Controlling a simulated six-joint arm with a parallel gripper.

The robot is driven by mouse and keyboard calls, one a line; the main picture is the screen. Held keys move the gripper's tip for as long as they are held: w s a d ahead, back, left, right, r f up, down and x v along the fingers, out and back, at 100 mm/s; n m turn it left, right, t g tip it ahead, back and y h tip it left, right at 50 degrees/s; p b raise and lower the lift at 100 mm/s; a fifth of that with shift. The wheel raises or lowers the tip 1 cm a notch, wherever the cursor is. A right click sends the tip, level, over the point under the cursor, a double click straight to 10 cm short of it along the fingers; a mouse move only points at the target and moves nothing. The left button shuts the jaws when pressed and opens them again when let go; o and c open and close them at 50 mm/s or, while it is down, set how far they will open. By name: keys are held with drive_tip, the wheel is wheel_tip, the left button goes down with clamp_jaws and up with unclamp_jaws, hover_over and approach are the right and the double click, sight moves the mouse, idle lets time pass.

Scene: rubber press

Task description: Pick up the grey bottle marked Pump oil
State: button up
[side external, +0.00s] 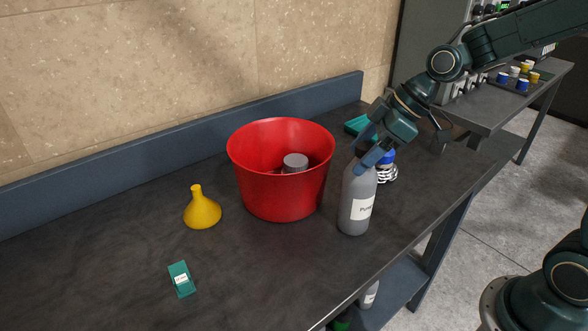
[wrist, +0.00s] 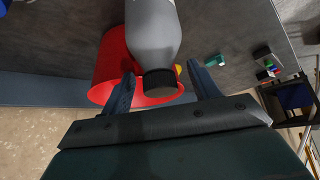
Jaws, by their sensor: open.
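The grey bottle (side external: 357,198) stands upright on the dark bench, near its front edge, with a white label partly readable as "Pump". In the side view my gripper (side external: 372,150) is at the bottle's top, and its fingers hide the cap. In the wrist view the bottle (wrist: 153,35) shows its grey body and black cap, with the cap pointing toward my gripper (wrist: 160,85). The two fingers are spread wide, one on each side of the cap, with gaps between. The bottle is not gripped.
A red bucket (side external: 258,190) with a grey lidded item inside stands just left of the bottle. A blue-capped container (side external: 388,168) is close behind it. A yellow funnel (side external: 202,212) and a teal box (side external: 181,279) lie farther left. The bench between is clear.

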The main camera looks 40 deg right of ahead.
drive_tip(key=shift+x, duration=0.8)
clamp_jaws()
